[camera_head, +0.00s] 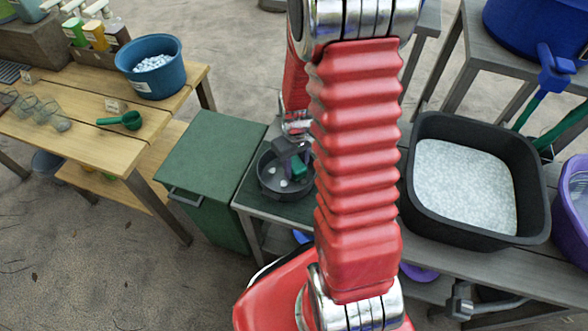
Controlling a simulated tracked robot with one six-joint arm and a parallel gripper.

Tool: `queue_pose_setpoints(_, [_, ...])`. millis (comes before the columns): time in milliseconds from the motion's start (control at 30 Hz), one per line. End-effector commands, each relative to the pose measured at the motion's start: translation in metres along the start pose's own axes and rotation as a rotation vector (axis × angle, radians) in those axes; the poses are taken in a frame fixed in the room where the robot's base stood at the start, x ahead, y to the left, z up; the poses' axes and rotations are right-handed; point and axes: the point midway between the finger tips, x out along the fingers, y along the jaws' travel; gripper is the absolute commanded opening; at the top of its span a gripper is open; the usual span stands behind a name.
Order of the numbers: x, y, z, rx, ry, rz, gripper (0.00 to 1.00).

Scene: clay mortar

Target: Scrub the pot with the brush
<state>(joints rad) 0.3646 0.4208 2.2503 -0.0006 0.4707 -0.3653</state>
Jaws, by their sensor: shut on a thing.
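A dark round pot (268,187) stands on the grey table left of my red arm. Its right side is partly hidden by the arm. A few small pale spots or bits show on its bottom. My gripper (292,158) points down into the pot and is shut on a green brush (300,168). The brush is inside the pot, and only a small part of it shows. I cannot tell whether it touches the bottom.
A black tub (418,203) of pale foamy water stands right of my arm, with a purple tub (570,225) beyond. A green cabinet (205,150) is left of the pot. A wooden table (75,145) holds a blue bucket (152,82), a green scoop (130,120) and glasses.

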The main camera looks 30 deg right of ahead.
Motion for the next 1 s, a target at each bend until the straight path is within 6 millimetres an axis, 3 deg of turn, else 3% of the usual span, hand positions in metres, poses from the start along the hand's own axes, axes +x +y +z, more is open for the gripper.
queue_pose_setpoints(300, [0.001,0.016,-0.01,0.0,0.0,0.0,0.11])
queue_pose_setpoints(667, [0.0,0.017,-0.011,0.0,0.001,0.001,0.11])
queue_pose_setpoints(1000, [-0.021,0.017,-0.011,0.0,0.002,0.001,0.11])
